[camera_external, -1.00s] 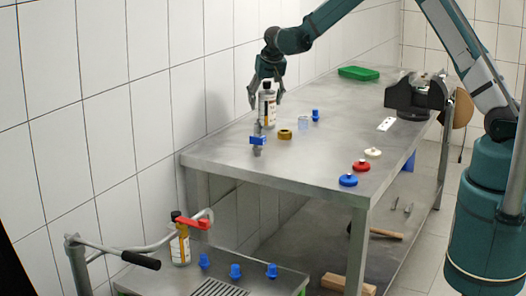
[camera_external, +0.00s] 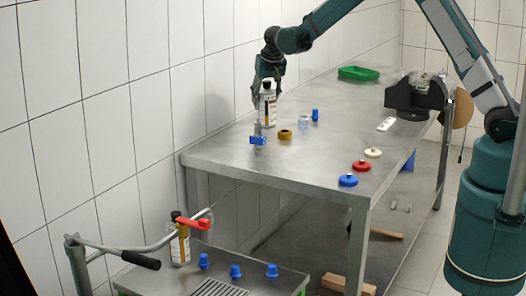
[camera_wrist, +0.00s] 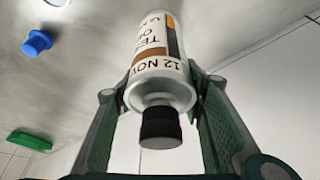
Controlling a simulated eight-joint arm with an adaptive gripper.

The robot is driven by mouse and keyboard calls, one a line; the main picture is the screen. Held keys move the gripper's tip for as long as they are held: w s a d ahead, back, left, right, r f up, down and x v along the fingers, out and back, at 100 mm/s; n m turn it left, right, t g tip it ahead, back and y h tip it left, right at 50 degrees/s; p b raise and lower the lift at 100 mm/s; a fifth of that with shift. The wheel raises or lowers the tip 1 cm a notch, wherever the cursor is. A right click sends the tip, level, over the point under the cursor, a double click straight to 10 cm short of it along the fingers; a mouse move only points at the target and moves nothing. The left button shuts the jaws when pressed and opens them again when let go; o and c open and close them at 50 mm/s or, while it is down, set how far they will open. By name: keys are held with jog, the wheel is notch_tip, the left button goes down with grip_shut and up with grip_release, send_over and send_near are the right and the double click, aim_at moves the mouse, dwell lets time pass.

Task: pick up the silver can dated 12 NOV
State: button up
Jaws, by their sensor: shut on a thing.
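The silver can dated 12 NOV (camera_wrist: 165,70) has a black cap and a label of white, orange and black. In the wrist view it sits between the two green finger pads, and "12 NOV" is readable on its label. My gripper (camera_wrist: 160,105) is shut on the can from both sides. In the external view the can (camera_external: 268,106) stands upright at the far left part of the steel table, with my gripper (camera_external: 268,90) around its upper part. I cannot tell whether its base touches the table.
Another bottle (camera_external: 180,245) stands on the lower bench. The table's front middle is clear.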

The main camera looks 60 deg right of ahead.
jog(key=shift+r, duration=4.95)
